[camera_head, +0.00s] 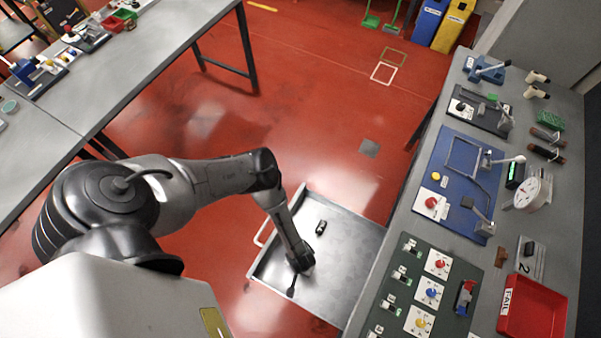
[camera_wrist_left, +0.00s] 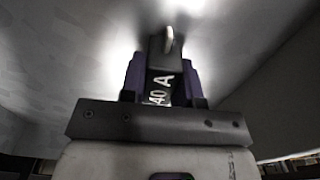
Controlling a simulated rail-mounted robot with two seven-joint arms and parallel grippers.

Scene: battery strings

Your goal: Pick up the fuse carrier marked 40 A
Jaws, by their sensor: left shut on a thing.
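The dark fuse carrier marked 40 A (camera_wrist_left: 160,90) sits between the two purple-edged fingers of my left gripper (camera_wrist_left: 164,76) in the left wrist view. The white "40 A" marking faces the camera, and a light metal tab stands at its far end. The gripper is shut on it. In the head view my left gripper (camera_head: 302,264) points down over the grey tray (camera_head: 352,300). A small dark shape lies just below it there; whether this is the carrier or a shadow I cannot tell. My right gripper is not in view.
Another small black piece (camera_head: 321,227) lies in the tray, just beyond my gripper. The grey bench (camera_head: 403,222) on the right carries a green panel (camera_head: 400,290), a blue panel (camera_head: 445,170) and a red FAIL bin (camera_head: 532,308). Red floor is open beyond the tray.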

